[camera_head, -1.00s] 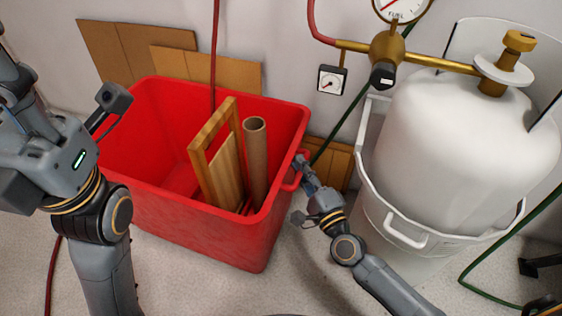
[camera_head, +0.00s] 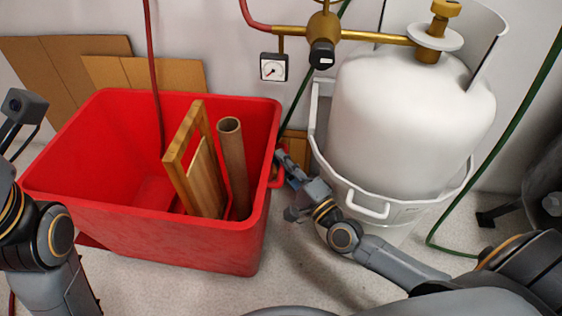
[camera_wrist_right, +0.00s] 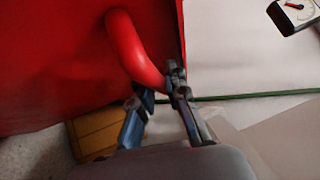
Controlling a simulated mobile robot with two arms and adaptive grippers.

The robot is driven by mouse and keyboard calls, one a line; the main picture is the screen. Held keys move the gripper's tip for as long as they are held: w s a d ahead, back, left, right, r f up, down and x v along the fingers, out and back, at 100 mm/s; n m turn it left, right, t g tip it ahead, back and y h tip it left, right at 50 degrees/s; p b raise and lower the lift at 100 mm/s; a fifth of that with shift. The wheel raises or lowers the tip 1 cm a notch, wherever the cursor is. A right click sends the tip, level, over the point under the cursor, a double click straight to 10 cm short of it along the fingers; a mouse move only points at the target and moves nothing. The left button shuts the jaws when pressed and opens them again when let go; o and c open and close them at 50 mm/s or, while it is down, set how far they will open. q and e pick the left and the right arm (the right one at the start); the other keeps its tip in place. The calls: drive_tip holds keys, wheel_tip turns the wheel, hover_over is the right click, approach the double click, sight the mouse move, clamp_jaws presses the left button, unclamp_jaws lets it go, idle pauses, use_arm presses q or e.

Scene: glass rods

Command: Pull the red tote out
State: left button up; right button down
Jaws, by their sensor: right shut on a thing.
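The red tote (camera_head: 150,222) stands on the floor at the left of the head view. It holds a wooden frame (camera_head: 182,150), a flat wooden board (camera_head: 204,182) and a cardboard tube (camera_head: 233,160). My right gripper (camera_head: 280,165) is at the red loop handle on the tote's right side. In the right wrist view the handle (camera_wrist_right: 132,48) runs down between the fingers of the right gripper (camera_wrist_right: 157,97), shut on it. My left arm shows at the left edge; its gripper fingers are out of view.
A white tank (camera_head: 410,120) stands in a pale bin (camera_head: 350,196) close to the tote's right. Cardboard sheets (camera_head: 60,75) lean on the wall behind. A red hose (camera_head: 151,70) hangs into the tote, and a green hose (camera_head: 500,150) runs at right. Floor shows in front.

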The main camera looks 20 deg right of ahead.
drive_tip(key=c, duration=1.6)
unclamp_jaws()
drive_tip(key=shift+s+d+f, duration=0.1)
drive_tip(key=shift+d+f, duration=0.05)
drive_tip(key=shift+d, duration=0.05)
drive_tip(key=shift+o, duration=1.3)
drive_tip(key=shift+s+d, duration=0.1)
drive_tip(key=shift+d, duration=0.05)
drive_tip(key=v, duration=1.2)
